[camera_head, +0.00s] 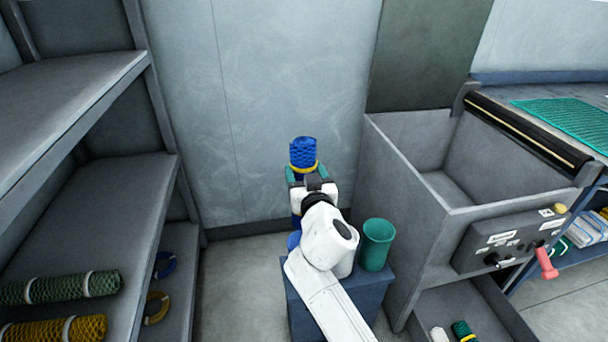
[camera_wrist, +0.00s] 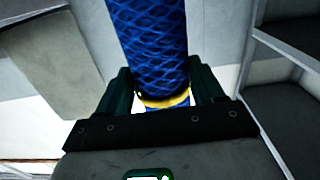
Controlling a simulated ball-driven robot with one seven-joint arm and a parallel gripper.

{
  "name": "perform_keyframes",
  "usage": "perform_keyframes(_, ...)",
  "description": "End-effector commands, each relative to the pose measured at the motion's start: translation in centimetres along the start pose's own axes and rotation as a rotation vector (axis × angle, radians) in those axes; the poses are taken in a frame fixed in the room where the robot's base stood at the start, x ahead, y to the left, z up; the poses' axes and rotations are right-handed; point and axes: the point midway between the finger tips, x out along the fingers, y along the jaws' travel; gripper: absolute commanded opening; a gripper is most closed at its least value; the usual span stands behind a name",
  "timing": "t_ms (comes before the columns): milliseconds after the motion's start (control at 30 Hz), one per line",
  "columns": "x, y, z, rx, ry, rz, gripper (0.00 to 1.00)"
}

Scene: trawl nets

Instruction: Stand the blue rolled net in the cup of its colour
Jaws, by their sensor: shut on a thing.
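The blue rolled net (camera_head: 303,152), with a yellow band, stands about upright in my gripper (camera_head: 303,175) in the head view. My gripper is shut on it near the band, with one green finger on each side. In the wrist view, the blue net (camera_wrist: 150,40) runs up out of the frame between the fingers (camera_wrist: 162,92). A blue patch (camera_head: 293,240) shows beside my arm over the stand; my arm hides most of it, and I cannot tell whether it is the blue cup. A green cup (camera_head: 377,243) stands at the right of the stand.
The dark blue stand (camera_head: 300,305) is partly behind my arm. Grey shelves (camera_head: 130,200) at left hold a green net roll (camera_head: 60,287) and a yellow one (camera_head: 55,330). A deep grey bin (camera_head: 400,190) rises close to the right. A wall (camera_head: 250,80) closes the back.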

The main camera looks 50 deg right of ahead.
Motion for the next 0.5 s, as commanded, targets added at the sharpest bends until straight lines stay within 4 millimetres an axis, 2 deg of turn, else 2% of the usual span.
perform_keyframes(500,0.0,0.0,3.3,-0.001,0.001,-0.001,0.15)
